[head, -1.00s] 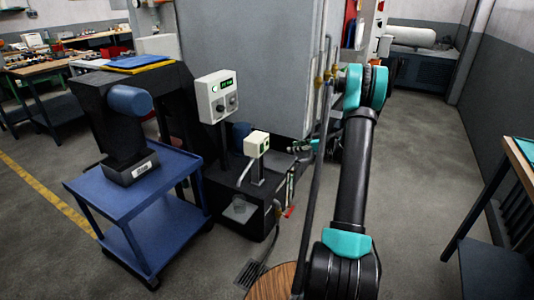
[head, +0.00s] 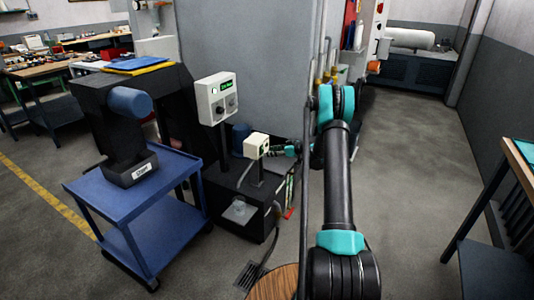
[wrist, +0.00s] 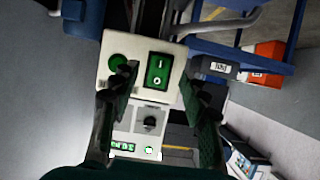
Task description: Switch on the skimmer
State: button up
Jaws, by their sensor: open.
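The skimmer (head: 238,212) is a dark low tank at the foot of the grey machine. A small cream switch box (head: 256,145) stands on a post over it. In the wrist view the box (wrist: 140,46) faces me, with a green rocker switch (wrist: 158,71) marked I and O and a round green part (wrist: 118,62) beside it. Which side of the rocker is pressed, I cannot tell. My gripper (wrist: 158,82) is open and empty, its fingers on either side of the rocker in the picture. In the head view my gripper (head: 292,150) is right of the box, close to it; contact cannot be told.
The grey machine cabinet (head: 260,65) rises behind.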

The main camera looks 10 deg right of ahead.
aim_at(263, 152)
jog(key=shift+x, duration=1.55)
